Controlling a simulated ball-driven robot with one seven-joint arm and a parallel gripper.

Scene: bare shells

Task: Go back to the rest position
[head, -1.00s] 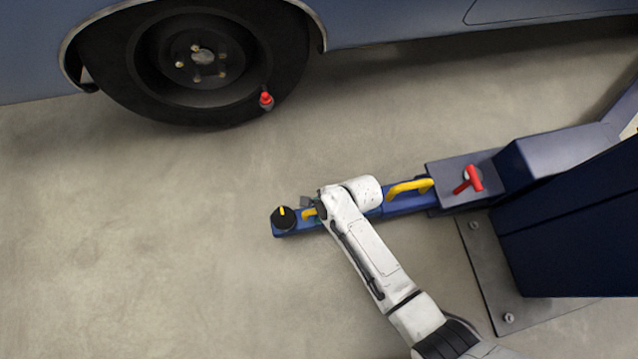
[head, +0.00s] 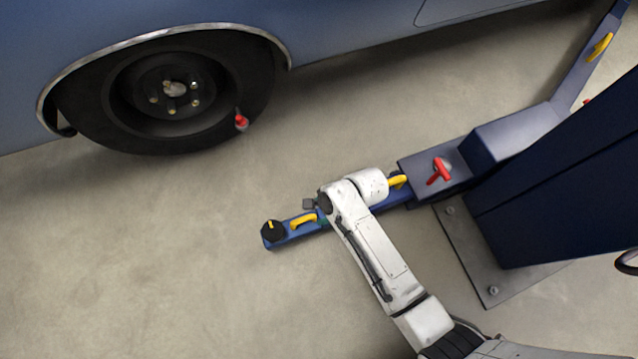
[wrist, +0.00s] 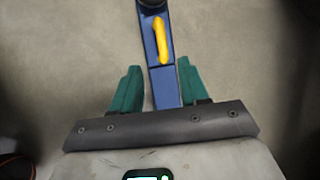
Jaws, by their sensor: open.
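My gripper (wrist: 158,84) shows two green fingers spread apart in the wrist view, with nothing held. The blue lift arm (wrist: 163,88) runs between and beyond the fingers in that view, with a yellow handle (wrist: 160,40) past the fingertips. How far the gripper is above the lift arm I cannot tell. In the head view my white arm reaches in from the lower right and crosses over the lift arm (head: 283,238). My gripper is mostly hidden there behind my own wrist.
A black pad (head: 272,231) tops the lift arm's end. A red handle (head: 439,171) sits near the dark blue lift column (head: 560,185), which stands on a bolted base plate (head: 470,240). A car wheel (head: 165,95) is at upper left. The floor at left is clear.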

